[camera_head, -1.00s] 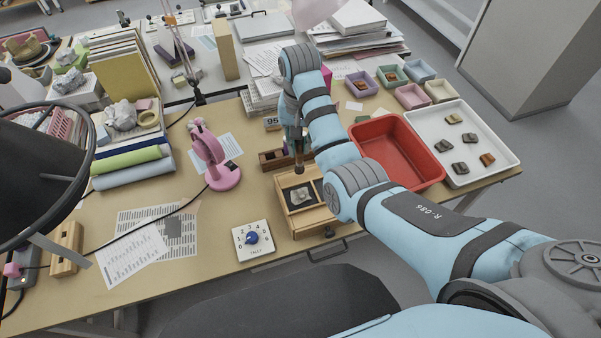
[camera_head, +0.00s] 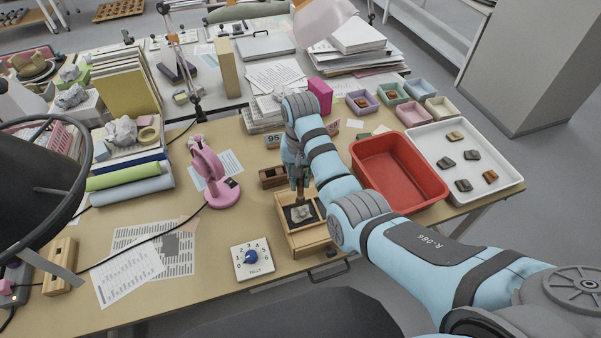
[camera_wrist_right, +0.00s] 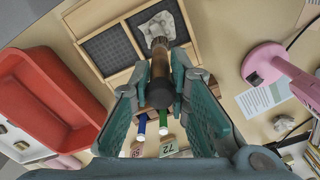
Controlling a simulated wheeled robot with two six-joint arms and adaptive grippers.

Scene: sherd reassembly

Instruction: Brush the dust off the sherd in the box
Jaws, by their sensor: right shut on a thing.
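The wooden box (camera_head: 310,240) stands near the table's front edge, with dark mesh panels inside. A pale grey sherd (camera_head: 302,213) lies on the dark mesh; it shows at the top of the right wrist view (camera_wrist_right: 158,27). My right gripper (camera_head: 298,182) is above the box, shut on a brush with a brown and black handle (camera_wrist_right: 160,78). The brush points down at the sherd, its end at or just above the sherd's edge; I cannot tell whether they touch. Dust on the sherd is too small to make out. My left gripper is not in view.
A red tub (camera_head: 400,198) and a white tray (camera_head: 497,197) with several sherds stand right of the box. A pink magnifier stand (camera_head: 217,190) and a tally dial (camera_head: 252,277) are to its left. A small wooden holder (camera_head: 272,178) sits behind it.

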